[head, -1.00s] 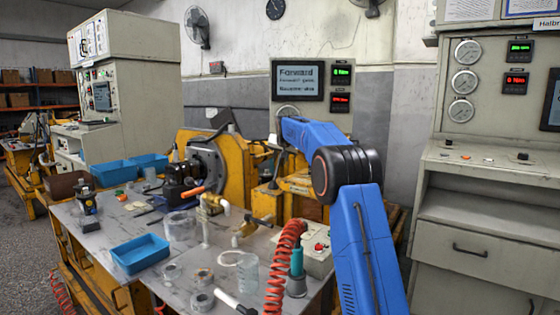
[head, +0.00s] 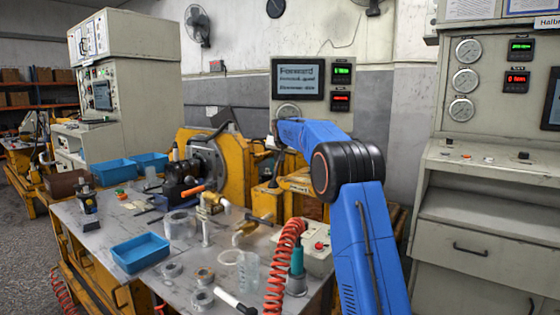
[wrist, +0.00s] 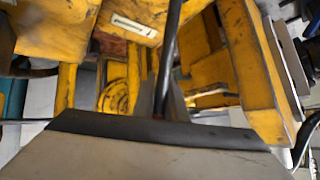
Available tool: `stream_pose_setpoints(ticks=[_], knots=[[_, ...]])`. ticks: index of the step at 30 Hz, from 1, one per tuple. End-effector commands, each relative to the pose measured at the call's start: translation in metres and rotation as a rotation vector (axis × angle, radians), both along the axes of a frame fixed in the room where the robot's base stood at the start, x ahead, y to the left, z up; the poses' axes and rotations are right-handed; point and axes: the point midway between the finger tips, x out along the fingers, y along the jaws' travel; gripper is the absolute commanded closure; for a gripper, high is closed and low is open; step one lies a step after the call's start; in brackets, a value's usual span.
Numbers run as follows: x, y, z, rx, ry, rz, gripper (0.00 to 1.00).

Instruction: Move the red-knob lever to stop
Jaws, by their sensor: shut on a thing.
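In the wrist view a thin dark lever rod (wrist: 171,45) runs down from the top edge to my gripper (wrist: 158,108). My gripper's narrow grey fingers are shut on the rod. In the head view my blue arm reaches to the yellow machine (head: 238,165).
A display panel (head: 298,79) reading "Forward" stands behind the arm's far end. Yellow frame parts (wrist: 255,70) stand close around the gripper. The bench (head: 110,235) holds blue trays (head: 140,252), glassware and a coiled red hose (head: 283,262). A grey control cabinet (head: 490,215) stands at right.

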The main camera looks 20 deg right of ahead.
Motion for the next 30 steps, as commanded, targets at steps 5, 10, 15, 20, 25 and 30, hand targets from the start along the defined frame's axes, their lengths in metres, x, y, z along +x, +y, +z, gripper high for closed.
stream_pose_setpoints(ticks=[5, 10, 15, 20, 25, 30], knots=[[-0.007, 0.011, 0.022, -0.083, -0.074, 0.004, 1.0], [-0.012, 0.018, 0.027, -0.142, -0.114, 0.004, 1.0], [-0.015, 0.024, 0.03, -0.193, -0.145, 0.005, 1.0], [-0.019, 0.029, 0.032, -0.233, -0.172, 0.005, 1.0], [-0.022, 0.035, 0.034, -0.268, -0.197, 0.006, 1.0], [-0.023, 0.038, 0.034, -0.288, -0.212, 0.009, 1.0]])
